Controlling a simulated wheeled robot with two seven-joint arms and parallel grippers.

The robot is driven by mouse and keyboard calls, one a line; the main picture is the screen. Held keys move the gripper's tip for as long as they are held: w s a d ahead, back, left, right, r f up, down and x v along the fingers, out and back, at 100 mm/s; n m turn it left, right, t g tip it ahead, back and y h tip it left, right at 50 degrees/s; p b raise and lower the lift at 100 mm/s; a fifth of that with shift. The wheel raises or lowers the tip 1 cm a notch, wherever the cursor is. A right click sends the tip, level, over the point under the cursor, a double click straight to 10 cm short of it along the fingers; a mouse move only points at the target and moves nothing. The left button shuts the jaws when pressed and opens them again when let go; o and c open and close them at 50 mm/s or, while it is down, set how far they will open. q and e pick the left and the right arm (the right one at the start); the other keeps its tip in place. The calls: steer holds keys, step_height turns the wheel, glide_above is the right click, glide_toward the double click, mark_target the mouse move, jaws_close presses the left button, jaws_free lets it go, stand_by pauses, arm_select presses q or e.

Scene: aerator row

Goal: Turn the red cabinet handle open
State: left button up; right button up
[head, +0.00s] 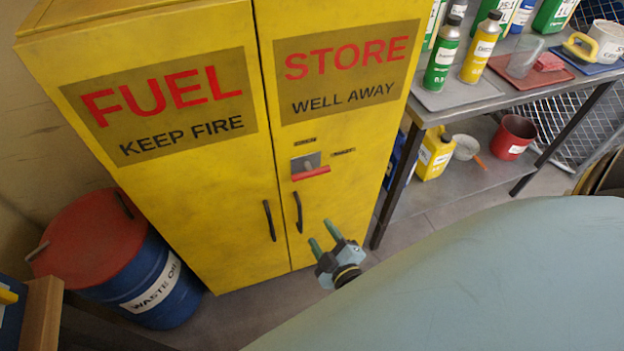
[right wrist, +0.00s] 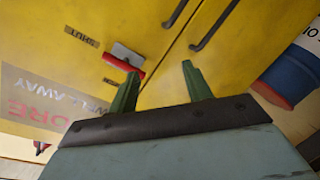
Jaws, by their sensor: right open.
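The yellow cabinet (head: 220,170) stands upright with both doors shut. Its red handle (head: 311,173) sits on a grey plate on the right door and lies nearly level. Small labels are above and to the right of it. In the right wrist view the red handle (right wrist: 122,62) is just beyond the left fingertip, and a label there reads SHUT. My right gripper (head: 323,238) is open and empty, below the handle in the head view and apart from it. Its green fingers (right wrist: 158,82) also show in the right wrist view. My left gripper is not in view.
Two black pull handles (head: 298,212) are on the doors, below the red handle. A blue waste oil drum (head: 160,285) with a red lid stands left of the cabinet. A metal bench (head: 455,100) with bottles is at the right. Floor shows in front of the cabinet.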

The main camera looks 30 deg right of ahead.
steer(key=t+h, duration=0.2)
glide_toward(312, 176)
steer(key=shift+n, duration=0.3)
steer(key=b+x, duration=0.2)
steer(key=x, duration=0.8)
steer(key=shift+w+d+f, duration=0.1)
steer(key=shift+w+d, duration=0.05)
steer(key=shift+w, duration=0.25)
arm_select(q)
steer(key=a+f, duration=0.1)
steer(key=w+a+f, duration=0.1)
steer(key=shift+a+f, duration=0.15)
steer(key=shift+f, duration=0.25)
arm_select(e)
steer(key=shift+c, duration=0.2)
